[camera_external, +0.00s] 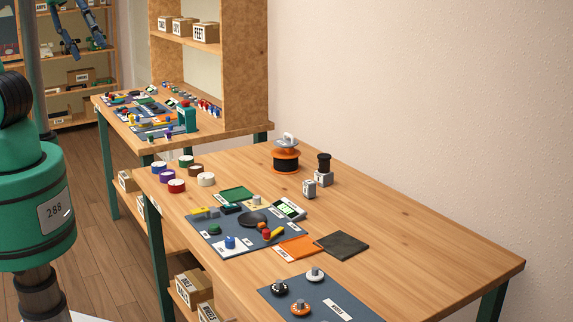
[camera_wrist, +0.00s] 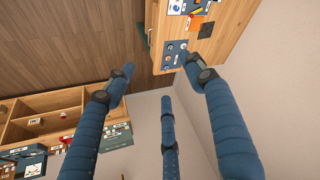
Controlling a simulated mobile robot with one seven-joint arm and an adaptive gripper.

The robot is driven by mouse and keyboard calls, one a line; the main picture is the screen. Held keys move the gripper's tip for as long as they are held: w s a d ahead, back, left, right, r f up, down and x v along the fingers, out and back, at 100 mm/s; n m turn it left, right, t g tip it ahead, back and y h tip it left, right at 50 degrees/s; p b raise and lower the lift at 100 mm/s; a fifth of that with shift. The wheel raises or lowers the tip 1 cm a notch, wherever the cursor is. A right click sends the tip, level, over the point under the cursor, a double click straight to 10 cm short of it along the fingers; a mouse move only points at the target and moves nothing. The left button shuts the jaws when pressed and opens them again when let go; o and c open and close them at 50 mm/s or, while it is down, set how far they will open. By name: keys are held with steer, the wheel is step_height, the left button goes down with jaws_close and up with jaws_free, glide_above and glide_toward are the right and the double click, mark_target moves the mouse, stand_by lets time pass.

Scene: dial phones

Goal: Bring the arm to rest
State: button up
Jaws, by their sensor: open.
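My gripper (camera_wrist: 158,76) shows in the wrist view with its blue jointed fingers spread wide. Nothing is between them. The fingers stand clear of the workbench, which lies beyond their tips at the top of that view. In the external view, similar blue fingers show at the top left, high up and away from the workbench top (camera_external: 420,245). My green arm link stands at the left edge there. The rest of my arm is mostly out of the picture.
The bench holds a blue-grey mat (camera_external: 205,240) with small parts, an orange pad (camera_external: 300,246), a dark pad (camera_external: 343,243), a mat with knobs (camera_external: 335,308) and an orange-black spool (camera_external: 286,160). Shelves (camera_external: 245,70) stand behind. The bench's right part is bare.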

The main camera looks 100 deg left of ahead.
steer(key=shift+s+d+f, duration=0.25)
steer(key=shift+s+f, duration=0.2)
steer(key=shift+s, duration=0.2)
step_height(320, 180, down, 6)
steer(key=b, duration=0.6)
